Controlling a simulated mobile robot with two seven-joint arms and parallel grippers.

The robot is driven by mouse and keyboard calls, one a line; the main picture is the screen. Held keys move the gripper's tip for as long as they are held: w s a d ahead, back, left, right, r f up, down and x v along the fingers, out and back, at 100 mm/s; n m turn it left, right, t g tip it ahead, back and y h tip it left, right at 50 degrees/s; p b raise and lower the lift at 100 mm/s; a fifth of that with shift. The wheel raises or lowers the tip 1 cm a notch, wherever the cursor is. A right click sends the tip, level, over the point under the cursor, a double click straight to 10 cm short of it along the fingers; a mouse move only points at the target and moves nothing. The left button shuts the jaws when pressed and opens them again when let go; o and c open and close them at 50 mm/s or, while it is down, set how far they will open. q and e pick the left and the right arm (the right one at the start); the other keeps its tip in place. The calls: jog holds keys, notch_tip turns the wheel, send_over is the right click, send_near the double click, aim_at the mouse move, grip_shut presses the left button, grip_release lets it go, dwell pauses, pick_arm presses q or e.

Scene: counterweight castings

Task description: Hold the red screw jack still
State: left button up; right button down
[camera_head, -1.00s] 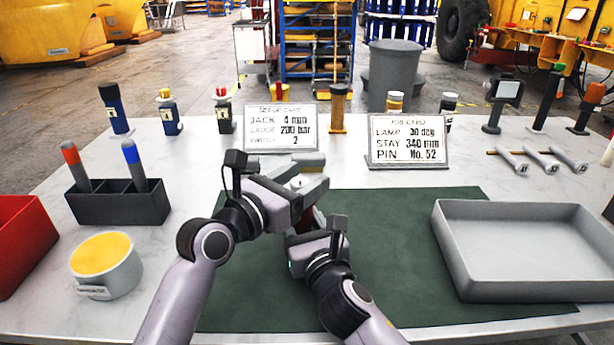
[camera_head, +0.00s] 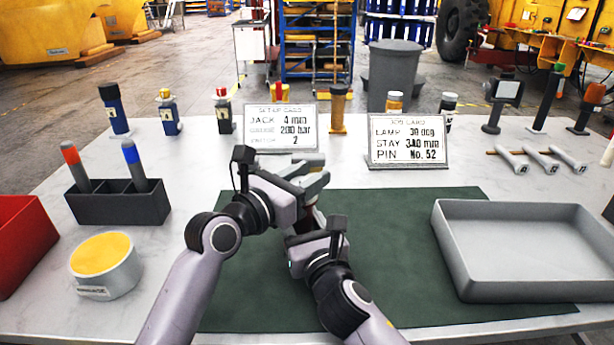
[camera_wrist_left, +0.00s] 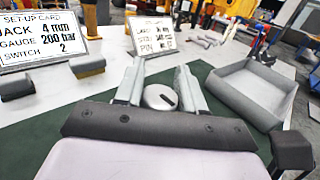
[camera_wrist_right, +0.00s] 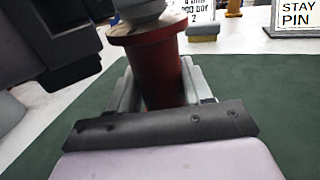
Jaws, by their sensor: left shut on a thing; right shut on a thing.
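The red screw jack (camera_wrist_right: 155,62) stands on the green mat, seen in the right wrist view as a red flanged body with a grey part above it. In the head view only a dark red sliver (camera_head: 310,220) shows between my grippers. My right gripper (camera_wrist_right: 155,85) is shut on the red body, one finger on each side. My left gripper (camera_head: 311,176) is above it, shut on the jack's round grey top (camera_wrist_left: 160,97). That top has a dark slot mark and sits between the left fingers in the left wrist view. The jack's base is hidden.
The green mat (camera_head: 400,270) is clear to the right, up to a grey tray (camera_head: 530,290). Two cards, a set-up card (camera_head: 281,127) and a job card (camera_head: 408,140), stand behind. A dark divided holder (camera_head: 118,205) and a yellow-topped round tub (camera_head: 105,265) are left.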

pick_arm(q)
jog(key=shift+f+m+h, duration=0.1)
jog(key=shift+m+h, duration=0.2)
jog(key=shift+s+d+m+g+h, duration=0.15)
jog(key=shift+m+g+h, duration=1.1)
jog(key=shift+g, duration=0.75)
jog(key=m+g, duration=0.1)
jog(key=m+g+h, duration=0.1)
jog(key=g, duration=0.1)
jog(key=m+g+h, duration=0.1)
jog(key=g, duration=0.1)
jog(key=shift+s+m, duration=0.25)
jog(key=shift+s+m+g+h, duration=0.2)
jog(key=shift+m+g, duration=0.75)
jog(key=shift+g, duration=0.5)
jog(key=shift+s+m+g+h, duration=0.15)
jog(key=shift+m+g, duration=0.8)
jog(key=shift+g, duration=0.5)
jog(key=shift+w+m+g, duration=0.2)
jog(key=shift+m+g, duration=0.5)
jog(key=shift+g, duration=0.4)
jog(key=shift+s+f+m+g, duration=0.15)
jog(key=shift+s+m+g, duration=0.2)
jog(key=shift+g, duration=0.25)
jog(key=o, duration=0.9)
jog(key=shift+o, duration=0.3)
